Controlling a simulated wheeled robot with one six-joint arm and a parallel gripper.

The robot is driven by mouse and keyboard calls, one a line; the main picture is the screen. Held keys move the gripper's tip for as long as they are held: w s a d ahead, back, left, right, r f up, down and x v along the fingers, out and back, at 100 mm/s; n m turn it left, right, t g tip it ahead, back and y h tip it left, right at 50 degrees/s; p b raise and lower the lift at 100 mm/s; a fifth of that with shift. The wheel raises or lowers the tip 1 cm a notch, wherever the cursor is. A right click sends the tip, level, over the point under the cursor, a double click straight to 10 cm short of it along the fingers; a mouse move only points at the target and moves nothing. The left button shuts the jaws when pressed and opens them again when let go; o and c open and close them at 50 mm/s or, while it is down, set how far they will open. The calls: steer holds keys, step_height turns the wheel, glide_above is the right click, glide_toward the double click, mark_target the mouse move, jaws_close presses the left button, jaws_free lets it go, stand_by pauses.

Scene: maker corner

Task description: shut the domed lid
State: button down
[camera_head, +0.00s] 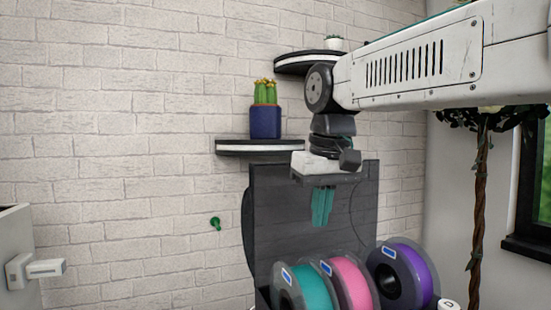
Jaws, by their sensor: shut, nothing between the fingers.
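The domed lid (285,215) is a dark grey, see-through panel standing upright behind the filament spools, with a curved bulge showing at its left edge. It stands open. The box under the spools is mostly cut off by the bottom edge of the picture. My gripper (322,222) hangs in front of the upper right part of the lid, with its teal fingers pointing down and shut, holding nothing. I cannot tell whether the fingers touch the lid.
Teal (307,288), pink (350,285) and purple (405,272) spools stand in a row below my gripper. A wall shelf (260,147) with a potted cactus (265,113) is close to the lid's upper left. A twisted plant trunk (481,200) stands at right.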

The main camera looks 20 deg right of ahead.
steer(key=w+r, duration=1.1)
steer(key=w, duration=0.2)
step_height(320, 180, up, 7)
steer(key=t, duration=0.2)
glide_above(279, 185)
steer(key=w, duration=0.2)
step_height(279, 185, down, 10)
steer(key=shift+d+r, duration=0.15)
steer(key=shift+r, duration=0.1)
steer(key=shift+s, duration=0.5)
steer(key=shift+f, duration=0.1)
